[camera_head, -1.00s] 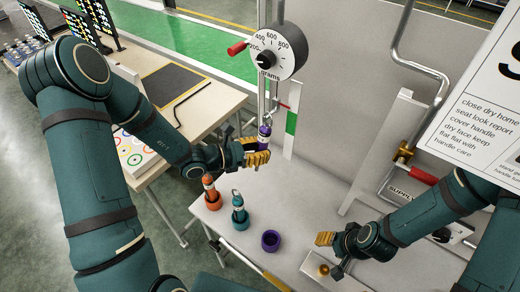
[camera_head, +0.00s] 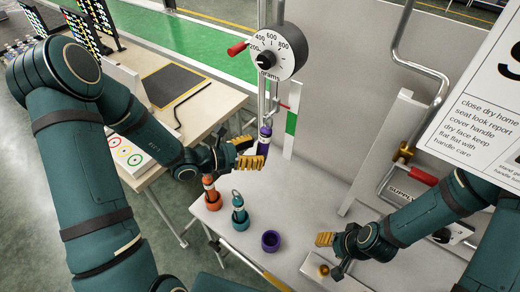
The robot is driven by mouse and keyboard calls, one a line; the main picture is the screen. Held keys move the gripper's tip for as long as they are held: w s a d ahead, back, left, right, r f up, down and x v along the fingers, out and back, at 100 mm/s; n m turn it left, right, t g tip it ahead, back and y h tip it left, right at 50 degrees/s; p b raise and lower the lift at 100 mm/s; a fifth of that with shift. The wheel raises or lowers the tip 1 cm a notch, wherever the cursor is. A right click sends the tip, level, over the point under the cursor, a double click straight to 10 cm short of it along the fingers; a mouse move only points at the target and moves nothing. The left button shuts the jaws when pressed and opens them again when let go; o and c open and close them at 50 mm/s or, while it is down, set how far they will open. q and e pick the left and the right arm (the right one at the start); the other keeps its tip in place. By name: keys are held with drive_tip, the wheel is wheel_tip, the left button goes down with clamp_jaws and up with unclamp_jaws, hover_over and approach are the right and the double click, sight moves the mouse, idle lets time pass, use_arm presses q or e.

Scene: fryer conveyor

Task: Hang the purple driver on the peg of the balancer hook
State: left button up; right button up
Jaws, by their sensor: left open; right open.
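The purple driver (camera_head: 265,141) hangs upright below the grey dial of the balancer (camera_head: 277,52), at the lower end of the balancer hook (camera_head: 269,100). The peg itself is too small to make out. My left gripper (camera_head: 254,152) is open, with its yellow fingers just left of and below the driver; whether they touch it I cannot tell. My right gripper (camera_head: 324,239) is open and empty, low over the right part of the bench. An empty purple ring holder (camera_head: 270,241) stands on the bench between the grippers.
An orange driver (camera_head: 211,194) and a teal driver (camera_head: 239,210) stand in holders on the white bench (camera_head: 300,200). A bent metal pipe with a red-handled valve (camera_head: 422,174) and a large sign (camera_head: 485,110) are at the right. A side table (camera_head: 190,85) lies behind my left arm.

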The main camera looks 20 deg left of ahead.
use_arm(q)
drive_tip(key=v, duration=1)
